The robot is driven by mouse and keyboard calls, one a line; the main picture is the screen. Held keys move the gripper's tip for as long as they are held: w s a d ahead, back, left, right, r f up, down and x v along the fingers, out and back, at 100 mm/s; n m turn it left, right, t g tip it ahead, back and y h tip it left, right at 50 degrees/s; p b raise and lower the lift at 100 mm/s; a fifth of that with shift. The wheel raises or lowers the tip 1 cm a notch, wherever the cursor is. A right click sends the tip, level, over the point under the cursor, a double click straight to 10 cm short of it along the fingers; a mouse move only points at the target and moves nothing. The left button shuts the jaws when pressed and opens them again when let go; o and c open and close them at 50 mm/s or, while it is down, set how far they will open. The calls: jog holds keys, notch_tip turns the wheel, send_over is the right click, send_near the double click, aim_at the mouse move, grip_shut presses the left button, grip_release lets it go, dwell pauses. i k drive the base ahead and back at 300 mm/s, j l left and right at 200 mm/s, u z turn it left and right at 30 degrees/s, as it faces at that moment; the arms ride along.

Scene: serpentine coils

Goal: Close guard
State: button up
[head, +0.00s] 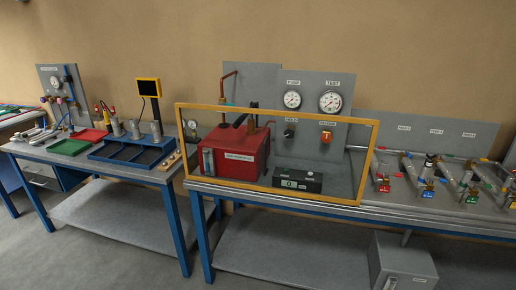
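The guard (279,113) is a clear panel in a yellow frame in the head view. It appears to stand roughly upright along the front of the right bench. Its lower rail lies close to the bench's front edge; I cannot tell whether it is latched or touching there. Through it I see a red pump box (236,152) with a dark lever, a black digital readout (298,179), and two gauges behind. No hinge or handle of the guard is clear. My gripper is not in view.
The right bench (430,214) carries pipework with coloured valves (383,184) right of the guard. A left bench (60,157) holds trays, metal cylinders and a yellow-framed display (148,87). A grey box (402,262) stands below the right bench. Floor (115,255) shows in front.

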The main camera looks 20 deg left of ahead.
aim_at(375, 124)
jog(key=i+j+u, duration=0.4)
jog(key=i+j, duration=0.5)
jog(key=i, duration=0.15)
